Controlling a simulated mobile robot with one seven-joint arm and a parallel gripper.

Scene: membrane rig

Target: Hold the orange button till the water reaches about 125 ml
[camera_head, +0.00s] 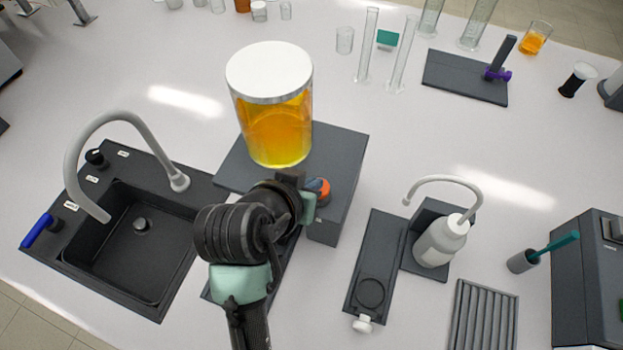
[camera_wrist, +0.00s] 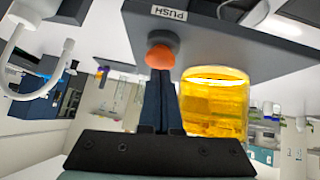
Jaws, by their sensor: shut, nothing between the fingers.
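The orange button (camera_head: 324,192) is on the front of the grey rig stand (camera_head: 345,165), beside my gripper (camera_head: 301,198). In the wrist view, which is upside down, the orange button (camera_wrist: 160,56) stands out next to a PUSH label. My gripper's two dark fingers (camera_wrist: 160,78) are shut together with nothing between them. Their tips are at the button and appear to touch it; how far it is pressed I cannot tell. A clear tank (camera_head: 275,130) of orange-yellow liquid with a white lid stands on the rig. I see no water level or 125 ml mark; my arm hides part of the rig's front.
A black sink (camera_head: 135,245) with a curved tap is to the left. A white wash bottle (camera_head: 440,240) on a dark stand is to the right. Several glass cylinders and a small beaker of orange liquid (camera_head: 534,40) stand at the back.

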